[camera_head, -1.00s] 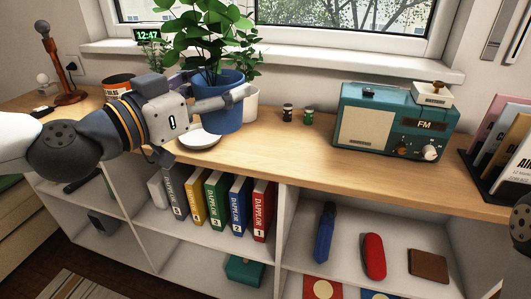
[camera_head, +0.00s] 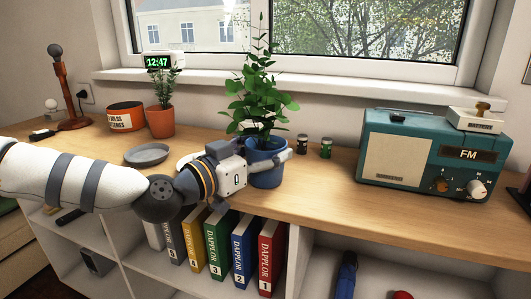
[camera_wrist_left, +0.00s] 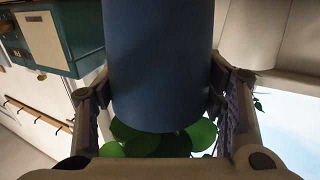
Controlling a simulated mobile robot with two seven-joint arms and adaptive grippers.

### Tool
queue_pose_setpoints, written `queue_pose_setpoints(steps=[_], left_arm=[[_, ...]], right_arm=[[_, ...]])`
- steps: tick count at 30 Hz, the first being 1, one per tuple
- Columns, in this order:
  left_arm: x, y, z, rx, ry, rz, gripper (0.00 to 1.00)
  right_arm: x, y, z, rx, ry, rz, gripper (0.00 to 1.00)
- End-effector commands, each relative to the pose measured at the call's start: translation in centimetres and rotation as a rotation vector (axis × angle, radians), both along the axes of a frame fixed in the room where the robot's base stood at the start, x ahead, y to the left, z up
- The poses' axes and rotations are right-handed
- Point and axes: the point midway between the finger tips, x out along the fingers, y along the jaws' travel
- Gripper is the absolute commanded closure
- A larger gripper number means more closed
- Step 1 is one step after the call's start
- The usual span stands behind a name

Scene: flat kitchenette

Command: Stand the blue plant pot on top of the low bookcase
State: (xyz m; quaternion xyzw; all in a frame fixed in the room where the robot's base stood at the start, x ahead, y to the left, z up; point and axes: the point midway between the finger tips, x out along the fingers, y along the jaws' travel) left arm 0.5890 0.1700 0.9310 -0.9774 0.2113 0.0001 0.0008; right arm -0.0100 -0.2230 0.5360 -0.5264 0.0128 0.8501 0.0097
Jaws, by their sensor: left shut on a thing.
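The blue plant pot (camera_head: 267,174) holds a leafy green plant (camera_head: 260,100) and is upright over the wooden top of the low bookcase (camera_head: 340,212). Its base is at or just above the wood; I cannot tell if it touches. My left gripper (camera_head: 270,157) is shut on the pot, one finger on each side near the rim. In the left wrist view the blue pot (camera_wrist_left: 160,65) fills the space between the fingers, with leaves beyond it. My right gripper is not in view.
A grey saucer (camera_head: 147,154) and a terracotta pot (camera_head: 160,121) are left of the blue pot. A white pot (camera_head: 247,128) is partly hidden behind it. Two small cans (camera_head: 314,145) and a teal radio (camera_head: 435,157) are to the right. Bare wood lies before the cans.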

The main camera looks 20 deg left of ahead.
Motion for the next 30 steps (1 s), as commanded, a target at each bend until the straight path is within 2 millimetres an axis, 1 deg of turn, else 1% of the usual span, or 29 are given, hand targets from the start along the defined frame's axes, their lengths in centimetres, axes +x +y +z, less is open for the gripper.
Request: queue_pose_setpoints(steps=[2, 7, 8, 9, 10, 19, 22, 26, 30], left_arm=[[0.0, 0.0, 0.4, 0.000, -0.005, 0.000, 0.78], [0.0, 0.0, -0.1, 0.000, -0.004, 0.000, 0.78], [0.0, 0.0, -0.2, 0.001, -0.003, 0.000, 0.32], [0.0, 0.0, -0.1, 0.001, -0.003, 0.000, 0.23], [0.0, 0.0, -0.1, 0.001, -0.003, 0.000, 0.16], [0.0, 0.0, -0.1, 0.001, -0.003, 0.000, 0.16], [-0.1, 0.0, 0.5, -0.001, -0.004, 0.000, 0.16], [-2.2, 1.1, 0.6, 0.000, -0.005, 0.002, 0.16], [-5.6, 2.6, 0.7, -0.004, -0.006, 0.003, 0.16]], right_arm=[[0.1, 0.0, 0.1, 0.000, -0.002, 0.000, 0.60], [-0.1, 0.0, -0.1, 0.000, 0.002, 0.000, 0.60], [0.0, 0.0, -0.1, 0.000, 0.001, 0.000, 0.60], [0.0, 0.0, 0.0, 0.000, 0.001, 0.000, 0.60], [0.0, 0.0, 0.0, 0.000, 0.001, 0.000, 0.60], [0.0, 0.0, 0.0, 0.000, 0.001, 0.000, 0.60], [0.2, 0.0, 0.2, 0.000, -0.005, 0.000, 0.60], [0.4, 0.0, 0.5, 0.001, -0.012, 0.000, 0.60], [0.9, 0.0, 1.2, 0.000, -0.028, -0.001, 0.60]])
